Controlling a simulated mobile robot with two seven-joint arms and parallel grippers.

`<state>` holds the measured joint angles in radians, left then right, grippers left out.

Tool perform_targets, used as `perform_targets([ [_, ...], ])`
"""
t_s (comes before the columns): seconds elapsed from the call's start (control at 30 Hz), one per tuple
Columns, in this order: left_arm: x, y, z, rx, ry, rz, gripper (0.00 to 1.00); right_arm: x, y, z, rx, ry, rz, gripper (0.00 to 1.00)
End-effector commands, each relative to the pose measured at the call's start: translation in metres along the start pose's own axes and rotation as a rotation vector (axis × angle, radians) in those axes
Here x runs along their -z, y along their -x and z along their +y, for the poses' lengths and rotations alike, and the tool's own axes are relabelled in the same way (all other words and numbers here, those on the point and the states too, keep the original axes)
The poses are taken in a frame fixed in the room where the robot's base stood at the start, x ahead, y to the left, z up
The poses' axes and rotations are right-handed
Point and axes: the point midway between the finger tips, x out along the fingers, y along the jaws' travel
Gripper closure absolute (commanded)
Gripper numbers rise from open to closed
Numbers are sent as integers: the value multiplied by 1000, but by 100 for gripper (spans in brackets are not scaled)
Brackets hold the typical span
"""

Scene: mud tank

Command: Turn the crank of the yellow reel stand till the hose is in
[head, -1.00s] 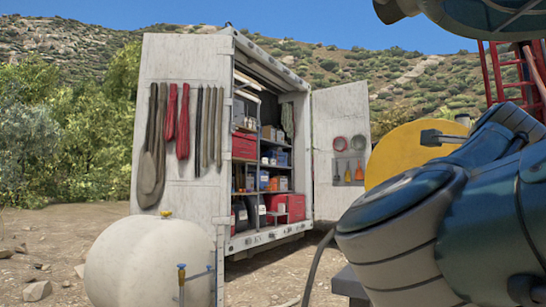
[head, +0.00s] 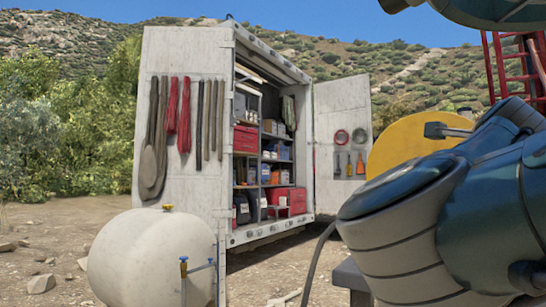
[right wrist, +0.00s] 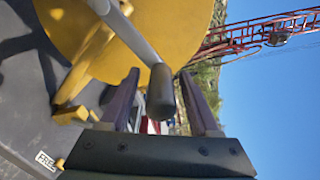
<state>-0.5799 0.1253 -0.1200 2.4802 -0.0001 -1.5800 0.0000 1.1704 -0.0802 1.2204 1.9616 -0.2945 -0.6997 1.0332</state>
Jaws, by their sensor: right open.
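The yellow reel disc (head: 405,143) of the stand shows at the right of the head view, partly hidden by my blue arm. A dark bar (head: 440,131) crosses in front of it. In the right wrist view the yellow reel (right wrist: 90,35) fills the upper left, with the grey crank arm (right wrist: 133,36) across it. The crank's dark grip (right wrist: 161,92) points toward my palm. My right gripper (right wrist: 159,73) is open, its fingers on either side of the grip with gaps between. A dark hose (head: 317,258) runs down left of my arm. My left gripper is out of view.
A white tank (head: 140,255) with a blue tap stands at the front left. An open white container (head: 180,60) with tools and shelves stands behind on bare ground. A red ladder-like frame (head: 505,70) rises at the far right.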

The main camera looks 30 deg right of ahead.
Motion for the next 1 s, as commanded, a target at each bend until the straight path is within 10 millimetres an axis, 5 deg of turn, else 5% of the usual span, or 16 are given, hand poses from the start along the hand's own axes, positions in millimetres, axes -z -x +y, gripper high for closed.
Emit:
perform_targets([
  [0.27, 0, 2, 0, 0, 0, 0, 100, 0, 7, -1, 2, 0, 0, 38],
  [0.7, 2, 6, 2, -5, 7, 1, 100, 0, 83, 2, 2, 6, -1, 38],
  [1.0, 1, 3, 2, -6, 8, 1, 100, 0, 100, 0, 0, -1, -1, 38],
])
